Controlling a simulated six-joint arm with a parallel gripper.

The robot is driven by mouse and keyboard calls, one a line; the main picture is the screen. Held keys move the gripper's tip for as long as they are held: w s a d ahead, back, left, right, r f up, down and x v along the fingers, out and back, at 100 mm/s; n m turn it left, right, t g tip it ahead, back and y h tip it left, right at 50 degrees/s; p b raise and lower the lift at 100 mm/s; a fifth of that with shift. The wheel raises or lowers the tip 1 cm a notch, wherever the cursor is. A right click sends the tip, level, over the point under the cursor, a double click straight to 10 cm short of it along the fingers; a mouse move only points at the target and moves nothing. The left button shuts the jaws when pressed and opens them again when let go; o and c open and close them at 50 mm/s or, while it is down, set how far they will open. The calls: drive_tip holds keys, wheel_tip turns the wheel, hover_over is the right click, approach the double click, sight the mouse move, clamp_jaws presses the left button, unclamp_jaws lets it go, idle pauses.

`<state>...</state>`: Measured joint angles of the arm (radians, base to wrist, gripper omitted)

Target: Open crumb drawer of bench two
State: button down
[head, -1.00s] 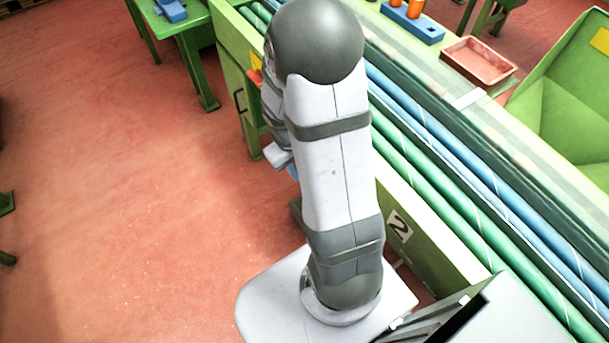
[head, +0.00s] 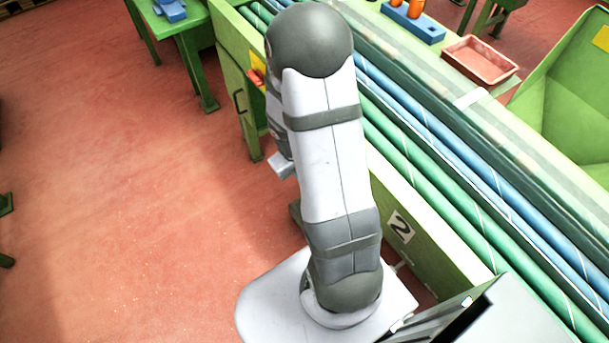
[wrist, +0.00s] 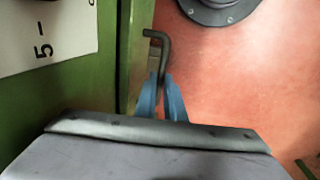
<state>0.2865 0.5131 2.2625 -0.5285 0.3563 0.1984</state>
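In the wrist view, the two blue fingers of my gripper (wrist: 160,92) stand on either side of a dark bent bar handle (wrist: 158,45). The gap between them is narrow and they appear shut on its near end. The handle projects from the edge of a green front (wrist: 140,50), which seems to be a drawer front. In the head view, bench two is green and carries a white plate with a 2 (head: 400,228). My arm hides the held handle and my fingertips there; only part of my gripper body shows left of the arm.
Another dark handle (head: 239,102) is on the green front farther back. A marked white label (wrist: 50,35) is close by on the left in the wrist view. A round grey base (wrist: 218,8) stands on the red floor. Open floor (head: 120,200) lies left of the bench.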

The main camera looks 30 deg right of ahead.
drive_tip(key=a+b, duration=0.2)
drive_tip(key=a, duration=1.6)
drive_tip(key=shift+a+b, duration=0.35)
drive_tip(key=shift+b, duration=0.05)
drive_tip(key=c, duration=1.8)
unclamp_jaws()
drive_tip(key=shift+c, duration=0.2)
wheel_tip(320, 180, up, 7)
drive_tip(key=a+p, duration=0.1)
drive_tip(key=shift+a, duration=0.15)
drive_tip(key=shift+r, duration=0.1)
